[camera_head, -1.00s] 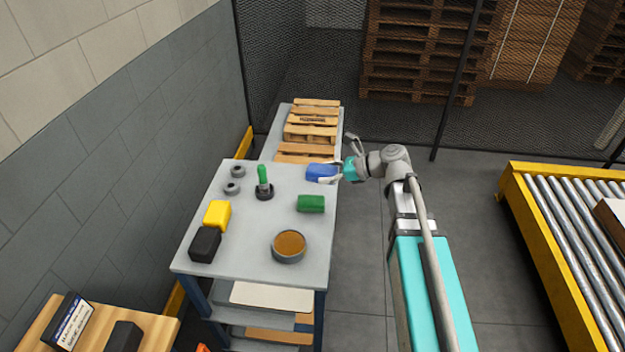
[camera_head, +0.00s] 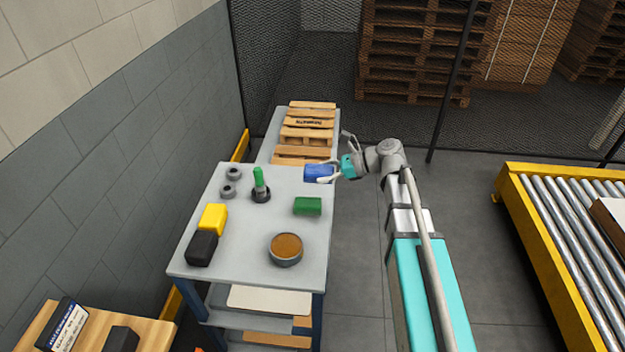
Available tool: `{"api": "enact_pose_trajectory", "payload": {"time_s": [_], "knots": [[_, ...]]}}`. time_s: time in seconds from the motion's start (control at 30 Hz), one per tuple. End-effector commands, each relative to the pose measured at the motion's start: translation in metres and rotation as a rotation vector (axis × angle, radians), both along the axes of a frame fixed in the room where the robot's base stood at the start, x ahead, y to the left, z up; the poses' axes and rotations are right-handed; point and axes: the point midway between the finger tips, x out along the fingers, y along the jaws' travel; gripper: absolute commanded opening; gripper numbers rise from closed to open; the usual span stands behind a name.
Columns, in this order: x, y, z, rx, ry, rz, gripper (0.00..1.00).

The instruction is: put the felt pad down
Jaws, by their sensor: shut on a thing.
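The felt pad (camera_head: 317,172) is a small blue block, held at the far right part of the grey table (camera_head: 232,257). My gripper (camera_head: 326,173) reaches in from the right and is shut on it, with pale fingers along its right end. The pad is over or at the tabletop near the right edge. I cannot tell whether its underside touches the surface.
A green block (camera_head: 307,206) lies just nearer on the table. A round brown-topped tin (camera_head: 286,249), yellow block (camera_head: 212,219), black block (camera_head: 202,247), green-handled tool (camera_head: 259,184) and grey rings (camera_head: 229,190) stand around. Small pallets (camera_head: 306,136) lie beyond. The table's middle is clear.

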Motion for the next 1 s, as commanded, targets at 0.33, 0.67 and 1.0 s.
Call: {"api": "enact_pose_trajectory", "payload": {"time_s": [0.33,0.67,1.0], "knots": [[0.061,0.017,-0.031,0.0,0.0,0.001,0.27],[0.091,0.026,-0.061,0.0,0.0,0.001,0.27],[0.109,0.032,-0.082,0.0,0.0,0.002,0.27]]}}
